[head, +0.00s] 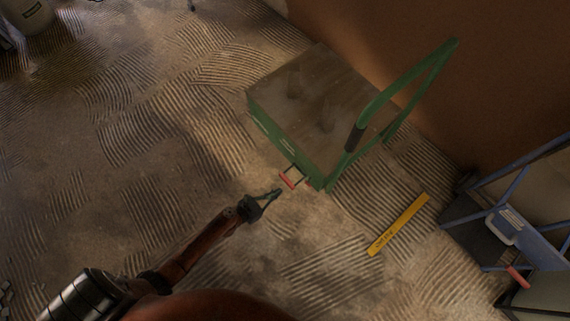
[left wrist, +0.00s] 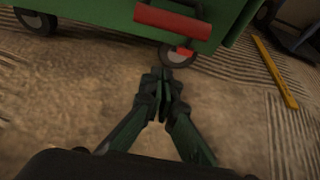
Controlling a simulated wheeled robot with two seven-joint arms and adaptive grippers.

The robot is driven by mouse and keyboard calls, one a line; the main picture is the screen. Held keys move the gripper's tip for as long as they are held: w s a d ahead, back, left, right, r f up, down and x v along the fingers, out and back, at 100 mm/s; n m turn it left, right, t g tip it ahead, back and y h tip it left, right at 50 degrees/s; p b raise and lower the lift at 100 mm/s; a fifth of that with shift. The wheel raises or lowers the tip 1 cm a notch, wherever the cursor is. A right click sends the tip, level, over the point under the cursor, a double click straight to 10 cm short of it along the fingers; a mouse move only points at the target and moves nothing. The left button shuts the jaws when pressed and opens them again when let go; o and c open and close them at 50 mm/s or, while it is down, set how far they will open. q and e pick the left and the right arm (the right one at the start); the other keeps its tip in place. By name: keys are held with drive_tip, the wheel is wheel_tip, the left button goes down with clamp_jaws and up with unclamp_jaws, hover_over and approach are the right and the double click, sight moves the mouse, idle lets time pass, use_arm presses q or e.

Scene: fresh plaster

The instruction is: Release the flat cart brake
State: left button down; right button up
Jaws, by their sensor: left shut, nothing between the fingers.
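The flat cart (head: 315,105) has a worn grey-brown deck, green sides and a green push handle with a dark grip. Its brake pedal (head: 287,181), a red bar, sticks out low at the near corner. In the left wrist view the red brake bar (left wrist: 172,22) crosses the top, with a caster wheel (left wrist: 176,55) below and behind it. My left gripper (head: 279,191) is shut and empty, just short of the red bar in the head view. In the left wrist view my left gripper (left wrist: 166,75) points toward the caster, below the bar. I cannot tell whether it touches anything. My right gripper is not in view.
A yellow level-like bar (head: 398,225) lies on the ridged floor right of the cart. A blue-framed cart or stand (head: 520,235) is at the right edge. A white bucket (head: 27,14) stands at the top left. A brown wall is behind the cart. The floor to the left is mostly clear.

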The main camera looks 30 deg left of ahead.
use_arm(q)
drive_tip(key=w+r, duration=0.1)
drive_tip(key=w+d+r+p, duration=0.1)
drive_tip(key=w, duration=0.1)
drive_tip(key=shift+w+d+r, duration=0.1)
drive_tip(key=shift+r, duration=0.25)
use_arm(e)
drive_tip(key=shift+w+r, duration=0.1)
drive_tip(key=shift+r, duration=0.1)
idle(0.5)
